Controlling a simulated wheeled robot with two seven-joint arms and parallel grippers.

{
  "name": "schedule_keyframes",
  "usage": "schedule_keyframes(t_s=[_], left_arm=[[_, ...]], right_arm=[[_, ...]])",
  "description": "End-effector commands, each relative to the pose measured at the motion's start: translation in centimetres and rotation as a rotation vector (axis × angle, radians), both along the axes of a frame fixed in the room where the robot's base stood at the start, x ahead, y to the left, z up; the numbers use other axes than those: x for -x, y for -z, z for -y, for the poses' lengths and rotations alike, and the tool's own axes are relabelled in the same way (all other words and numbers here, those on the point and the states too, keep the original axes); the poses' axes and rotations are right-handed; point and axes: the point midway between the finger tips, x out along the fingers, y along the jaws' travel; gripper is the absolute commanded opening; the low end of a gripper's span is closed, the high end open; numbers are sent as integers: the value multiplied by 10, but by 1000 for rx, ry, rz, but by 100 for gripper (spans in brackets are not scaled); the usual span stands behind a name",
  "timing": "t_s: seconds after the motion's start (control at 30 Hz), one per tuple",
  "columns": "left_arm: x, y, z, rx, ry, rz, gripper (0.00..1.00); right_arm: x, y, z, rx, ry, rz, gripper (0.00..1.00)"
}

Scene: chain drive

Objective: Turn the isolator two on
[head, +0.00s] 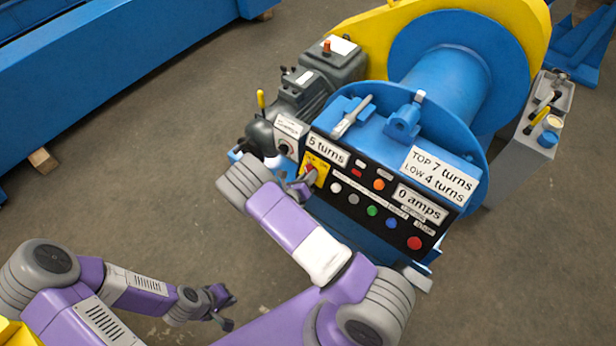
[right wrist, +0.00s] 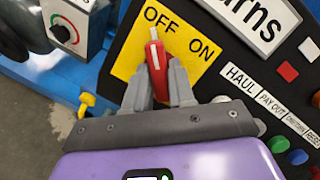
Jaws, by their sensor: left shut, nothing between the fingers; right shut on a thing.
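The isolator is a yellow plate (right wrist: 128,58) marked OFF and ON with a red handle (right wrist: 158,68). It also shows on the left end of the black control panel in the head view (head: 321,163). No number is readable on it. In the right wrist view the handle points up, near the OFF word, with ON to its right. My right gripper (right wrist: 160,82) is shut on the red handle, a finger on each side; in the head view it is partly hidden by my wrist. My left gripper (head: 226,310) is shut and empty, low over the floor, far from the panel.
The black panel carries several buttons, including a red one (head: 414,243), and labels. A grey dial box (head: 288,140) stands left of the isolator. A blue drum (head: 455,70) is behind, and a grey cabinet with levers (head: 520,150) stands right. The floor in front is clear.

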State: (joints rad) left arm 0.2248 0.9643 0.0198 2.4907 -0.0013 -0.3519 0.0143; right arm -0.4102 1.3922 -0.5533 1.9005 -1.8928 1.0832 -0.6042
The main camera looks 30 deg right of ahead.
Motion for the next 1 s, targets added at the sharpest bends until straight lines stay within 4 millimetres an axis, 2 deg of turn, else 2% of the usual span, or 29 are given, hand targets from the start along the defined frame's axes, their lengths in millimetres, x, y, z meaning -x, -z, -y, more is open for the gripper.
schedule_keyframes(t_s=[0.27, 1.0], left_arm=[[0, 11, 0, 0, 0, 0, 0], [0, 47, 0, 0, 0, 0, 0]], right_arm=[[-1, 3, -1, -60, 77, 143, 0], [-5, 4, -4, -301, 390, 720, 0]])
